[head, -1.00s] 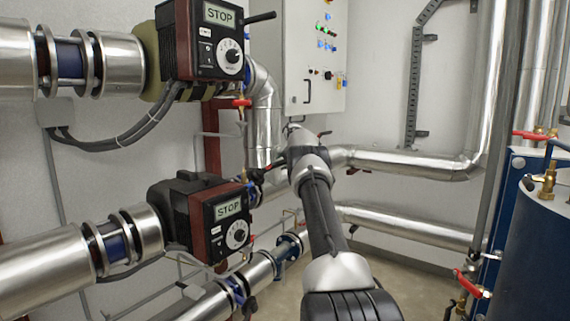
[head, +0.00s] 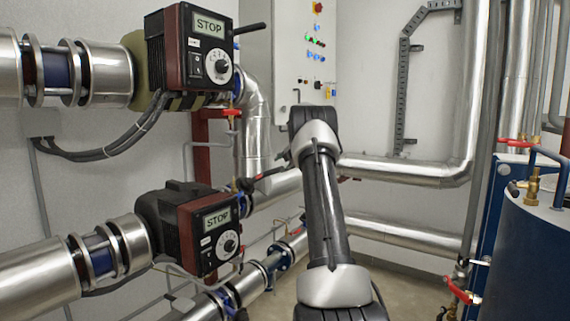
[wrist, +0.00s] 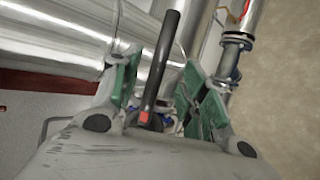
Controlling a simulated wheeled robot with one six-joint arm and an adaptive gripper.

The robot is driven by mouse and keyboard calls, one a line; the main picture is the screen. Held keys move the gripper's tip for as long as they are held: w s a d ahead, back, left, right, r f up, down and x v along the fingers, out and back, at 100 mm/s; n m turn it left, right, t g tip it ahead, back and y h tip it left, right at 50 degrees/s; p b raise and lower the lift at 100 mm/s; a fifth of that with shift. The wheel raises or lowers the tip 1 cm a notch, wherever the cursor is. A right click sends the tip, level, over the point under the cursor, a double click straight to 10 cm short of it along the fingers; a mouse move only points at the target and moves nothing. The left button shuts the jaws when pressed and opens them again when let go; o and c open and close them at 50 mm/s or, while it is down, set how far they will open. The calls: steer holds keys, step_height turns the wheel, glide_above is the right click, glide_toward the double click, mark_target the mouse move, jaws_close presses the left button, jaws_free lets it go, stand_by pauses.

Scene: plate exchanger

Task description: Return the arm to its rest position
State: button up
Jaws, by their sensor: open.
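My arm (head: 323,200) rises in the middle of the head view, in front of the pipes. My gripper (wrist: 160,75) shows in the wrist view with its two green-padded fingers apart. A black lever (wrist: 166,60) with a red mark near its lower end shows between the fingers in that picture. I cannot tell whether it touches them, but the jaws are not closed on it. A black lever (head: 270,173) shows just left of my arm's upper end.
Two pumps reading STOP, upper (head: 195,55) and lower (head: 195,225), stand at left on silver pipes. A control cabinet (head: 285,65) hangs behind the arm. A blue tank (head: 535,250) with red-handled valves stands at right. Some floor (head: 412,285) shows between arm and tank.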

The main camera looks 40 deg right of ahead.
steer(key=shift+s+a+r, duration=0.1)
steer(key=shift+s+r, duration=0.1)
steer(key=shift+s, duration=0.3)
